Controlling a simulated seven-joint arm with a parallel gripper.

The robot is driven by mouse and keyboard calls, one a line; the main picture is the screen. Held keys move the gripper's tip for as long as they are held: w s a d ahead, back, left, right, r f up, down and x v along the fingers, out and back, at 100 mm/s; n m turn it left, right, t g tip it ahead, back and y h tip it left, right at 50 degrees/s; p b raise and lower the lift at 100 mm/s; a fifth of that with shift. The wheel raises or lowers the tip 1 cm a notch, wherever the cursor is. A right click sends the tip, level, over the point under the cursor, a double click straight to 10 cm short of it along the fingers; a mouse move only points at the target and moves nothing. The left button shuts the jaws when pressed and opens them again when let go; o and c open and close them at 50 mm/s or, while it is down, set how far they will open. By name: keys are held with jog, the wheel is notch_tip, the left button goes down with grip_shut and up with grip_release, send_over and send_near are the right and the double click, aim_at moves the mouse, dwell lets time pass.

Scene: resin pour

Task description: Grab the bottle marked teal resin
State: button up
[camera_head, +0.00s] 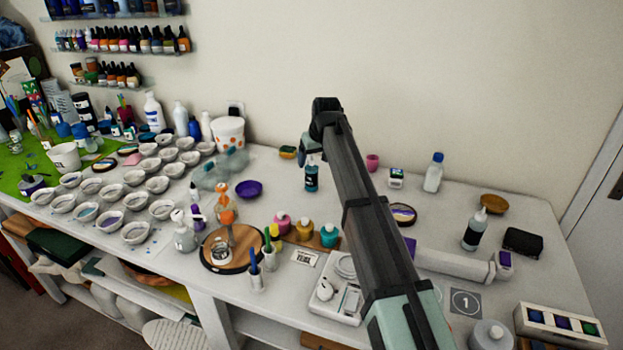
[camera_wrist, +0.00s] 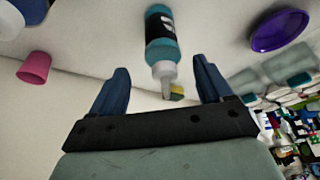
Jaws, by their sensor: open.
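A bottle of teal liquid (camera_head: 311,180) with a black label and a pale nozzle stands upright towards the back of the table. Its label is too small to read. In the wrist view the bottle (camera_wrist: 162,54) has its white nozzle pointing between my fingers. My gripper (camera_head: 308,146) is at the bottle's top in the head view, with its fingers hard to make out there. In the wrist view my gripper (camera_wrist: 161,66) is open, with a blue finger on each side of the nozzle and a gap to both.
A purple bowl (camera_head: 249,189) is left of the bottle and a pink cup (camera_head: 372,162) right of it. A yellow-green sponge (camera_head: 287,152) lies behind. Pink, yellow and teal-bodied (camera_head: 329,235) bottles stand in front. Several white cups fill the left side.

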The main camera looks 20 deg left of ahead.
aim_at(311, 166)
jog(key=x, duration=0.4)
jog(key=shift+a+f, duration=0.1)
jog(key=shift+a, duration=0.2)
jog(key=c, duration=1.2)
